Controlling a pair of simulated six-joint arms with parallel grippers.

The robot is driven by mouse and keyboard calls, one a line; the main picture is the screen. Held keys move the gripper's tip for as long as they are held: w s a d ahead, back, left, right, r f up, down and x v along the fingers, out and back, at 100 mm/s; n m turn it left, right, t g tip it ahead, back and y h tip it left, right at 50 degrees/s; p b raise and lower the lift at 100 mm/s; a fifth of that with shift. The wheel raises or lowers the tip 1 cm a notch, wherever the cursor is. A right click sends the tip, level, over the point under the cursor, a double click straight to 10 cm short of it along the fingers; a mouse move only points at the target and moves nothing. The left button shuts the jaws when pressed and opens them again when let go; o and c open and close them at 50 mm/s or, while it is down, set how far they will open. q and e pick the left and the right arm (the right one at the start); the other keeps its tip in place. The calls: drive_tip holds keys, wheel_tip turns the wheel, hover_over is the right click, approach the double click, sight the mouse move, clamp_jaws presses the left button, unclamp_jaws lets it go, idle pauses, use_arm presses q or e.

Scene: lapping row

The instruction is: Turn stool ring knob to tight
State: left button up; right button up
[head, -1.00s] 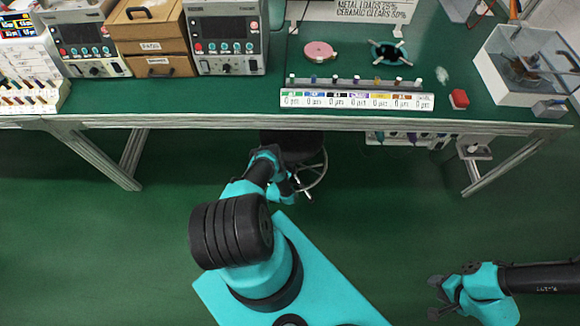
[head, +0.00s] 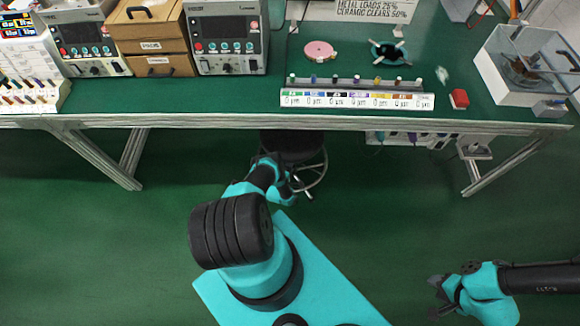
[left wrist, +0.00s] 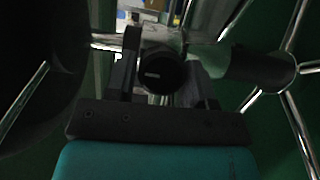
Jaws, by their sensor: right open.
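The stool (head: 292,147) stands under the front edge of the bench, with a dark seat and a chrome foot ring (head: 322,178). My left arm reaches to it, and its own wrist hides most of the left gripper in the head view. In the left wrist view, a dark round knob (left wrist: 164,72) with a small pale mark sits between the fingers of my left gripper (left wrist: 166,85), near chrome tubes. The dim picture does not show whether the fingers press on it. My right gripper (head: 434,295) is open and empty over the green floor at the lower right.
The bench edge (head: 200,120) runs above the stool. Bench legs stand left (head: 100,160) and right (head: 490,170). On the bench are a labelled rack (head: 357,100), a red block (head: 459,98) and a pink disc (head: 320,50). The floor around the stool is clear.

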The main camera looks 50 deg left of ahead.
use_arm(q)
drive_tip(key=o, duration=0.3)
drive_tip(key=shift+o, duration=0.2)
drive_tip(key=shift+s, duration=0.15)
drive_tip(key=v, duration=1.7)
drive_tip(key=shift+s, duration=0.15)
